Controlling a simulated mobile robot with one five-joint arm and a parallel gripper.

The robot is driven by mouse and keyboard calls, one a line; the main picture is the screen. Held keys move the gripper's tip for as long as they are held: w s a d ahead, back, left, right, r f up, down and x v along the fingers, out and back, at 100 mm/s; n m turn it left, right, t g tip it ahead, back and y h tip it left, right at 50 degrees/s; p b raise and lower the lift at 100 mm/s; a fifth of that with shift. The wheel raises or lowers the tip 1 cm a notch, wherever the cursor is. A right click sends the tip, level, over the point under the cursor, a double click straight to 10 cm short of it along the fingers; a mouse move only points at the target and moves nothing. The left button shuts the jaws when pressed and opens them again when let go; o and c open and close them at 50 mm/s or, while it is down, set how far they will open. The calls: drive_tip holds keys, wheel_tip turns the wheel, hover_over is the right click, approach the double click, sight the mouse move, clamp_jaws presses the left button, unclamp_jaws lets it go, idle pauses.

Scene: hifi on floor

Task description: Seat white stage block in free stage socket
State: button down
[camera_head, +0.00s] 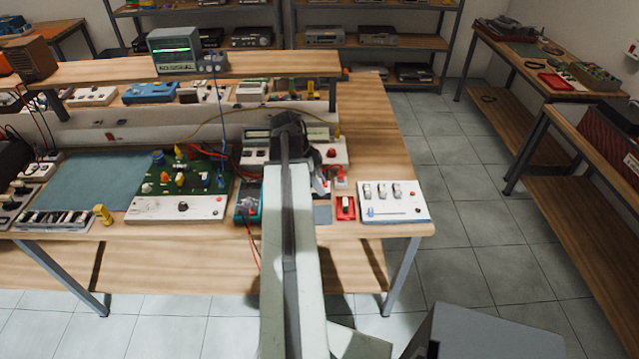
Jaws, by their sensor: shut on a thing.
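My arm reaches up from the bottom centre over the bench and hides much behind it. The part of my gripper that shows (321,187) is just right of the arm, low over the bench's front part. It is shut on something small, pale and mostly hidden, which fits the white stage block. The green board (205,188) stands left of my arm, with several coloured blocks on it. I cannot pick out the free stage socket at this size. My gripper is to the right of the board, apart from it.
A white panel with switches (394,203) and a red switch block (345,209) are right of my gripper. A teal meter (243,204) with red leads is left of the arm. A yellow piece (103,214) stands near the front edge. The blue-green mat (105,180) is mostly clear.

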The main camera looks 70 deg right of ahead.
drive_tip(key=shift+r+p, duration=2.5)
drive_tip(key=shift+r, duration=0.3)
